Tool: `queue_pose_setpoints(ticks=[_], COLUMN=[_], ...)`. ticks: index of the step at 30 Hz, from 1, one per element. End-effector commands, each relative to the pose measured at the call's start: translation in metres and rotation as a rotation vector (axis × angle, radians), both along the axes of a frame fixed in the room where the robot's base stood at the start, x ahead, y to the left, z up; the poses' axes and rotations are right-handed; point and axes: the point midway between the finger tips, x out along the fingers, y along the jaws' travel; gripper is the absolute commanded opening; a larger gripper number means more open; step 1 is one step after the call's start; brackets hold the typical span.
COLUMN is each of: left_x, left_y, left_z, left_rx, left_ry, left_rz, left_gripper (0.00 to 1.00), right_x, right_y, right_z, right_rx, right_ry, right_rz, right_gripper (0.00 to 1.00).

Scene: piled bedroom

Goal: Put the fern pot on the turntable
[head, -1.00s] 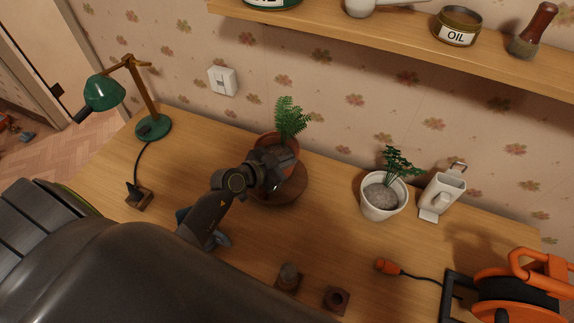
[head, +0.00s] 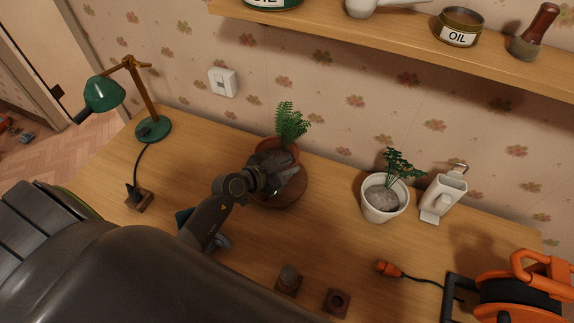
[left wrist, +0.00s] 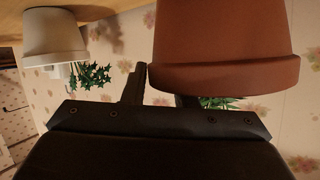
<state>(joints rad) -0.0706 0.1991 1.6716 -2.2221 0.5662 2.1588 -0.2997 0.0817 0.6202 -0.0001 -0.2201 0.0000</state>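The fern pot (head: 266,147), a terracotta pot with a green fern, is at the wooden turntable (head: 297,194), toward its back in the head view. My left gripper (head: 283,173) is at the near side of the pot. In the left wrist view the fern pot (left wrist: 225,45) looks upside down and close. One finger lies along the pot's outer side and the other passes behind its rim, so the gripper looks shut on the pot's rim. The pot's base is hidden in the head view, so I cannot tell whether it touches the turntable. My right gripper is out of view.
A white pot (head: 381,206) with a small plant stands to the right, beside a white holder (head: 443,196). A green lamp (head: 104,94) is at the left. An orange cable reel (head: 515,295) and small dark blocks are near the front. A shelf (head: 390,36) overhangs the back.

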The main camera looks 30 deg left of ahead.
Motion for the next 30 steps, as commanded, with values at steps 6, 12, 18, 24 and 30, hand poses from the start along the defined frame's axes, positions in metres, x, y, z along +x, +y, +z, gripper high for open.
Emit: queue_pose_setpoints(ticks=[6, 12, 18, 24, 30], left_x=[-0.017, -0.055, -0.086, -0.101, -0.103], left_y=[0.008, 0.023, 0.036, 0.042, 0.043], left_z=[0.01, 0.027, 0.04, 0.047, 0.048], left_rx=[0.003, 0.004, 0.004, 0.0, -0.001], left_ry=[0.002, 0.002, 0.002, 0.001, 0.0], left_rz=[0.001, -0.002, -0.001, 0.0, 0.0], left_gripper=[0.26, 0.26, 0.26, 0.26, 0.26], right_x=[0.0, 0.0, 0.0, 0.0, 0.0], right_y=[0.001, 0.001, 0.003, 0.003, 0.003], right_z=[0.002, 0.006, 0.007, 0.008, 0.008], right_rx=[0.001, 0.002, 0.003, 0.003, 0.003], right_ry=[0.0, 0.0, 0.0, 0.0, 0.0], right_rz=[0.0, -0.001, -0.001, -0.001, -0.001], right_gripper=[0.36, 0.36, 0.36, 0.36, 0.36])
